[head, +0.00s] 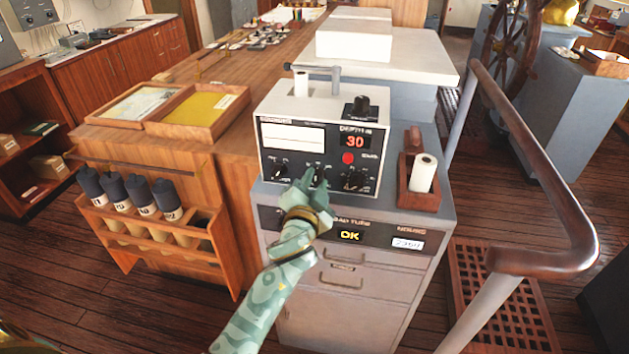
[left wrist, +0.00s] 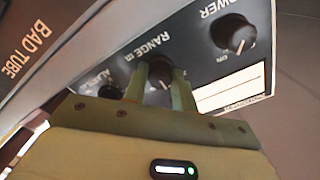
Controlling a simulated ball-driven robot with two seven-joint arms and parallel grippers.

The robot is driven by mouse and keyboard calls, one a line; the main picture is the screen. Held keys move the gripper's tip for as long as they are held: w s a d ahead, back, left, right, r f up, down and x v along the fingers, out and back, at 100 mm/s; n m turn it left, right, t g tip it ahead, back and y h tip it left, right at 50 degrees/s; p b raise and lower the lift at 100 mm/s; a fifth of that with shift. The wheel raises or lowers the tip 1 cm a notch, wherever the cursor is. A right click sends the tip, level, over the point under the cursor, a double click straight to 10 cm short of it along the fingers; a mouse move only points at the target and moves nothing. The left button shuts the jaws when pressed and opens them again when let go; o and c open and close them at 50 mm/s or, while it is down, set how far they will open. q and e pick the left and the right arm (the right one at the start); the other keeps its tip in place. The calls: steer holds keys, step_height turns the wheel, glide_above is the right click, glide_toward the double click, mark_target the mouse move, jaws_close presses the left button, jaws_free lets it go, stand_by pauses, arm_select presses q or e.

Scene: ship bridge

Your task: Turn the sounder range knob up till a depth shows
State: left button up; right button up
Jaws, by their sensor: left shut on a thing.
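The sounder (head: 330,108) is a grey box with a black front panel on top of a grey cabinet. Its depth display (head: 355,141) shows a red 30. My left gripper (head: 316,180) is at the lower middle of the panel. In the left wrist view, where the panel appears upside down, my left gripper (left wrist: 159,88) is shut on the range knob (left wrist: 158,74), with one finger on each side of it. The knob's scale is partly hidden by the fingers. The power knob (left wrist: 233,36) is beside it, clear of the fingers. My right gripper is out of view.
A red button (head: 348,157) and another knob (head: 355,181) sit right of my gripper. A strip below reads BAD TUBE, with a lit OK (head: 349,236). A wooden holder with a paper roll (head: 423,172) stands right; a rack of dark-capped tubes (head: 138,193) is left. A handrail (head: 530,150) curves at right.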

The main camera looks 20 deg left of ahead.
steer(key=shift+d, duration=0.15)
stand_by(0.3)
arm_select(q)
steer(key=o, duration=1)
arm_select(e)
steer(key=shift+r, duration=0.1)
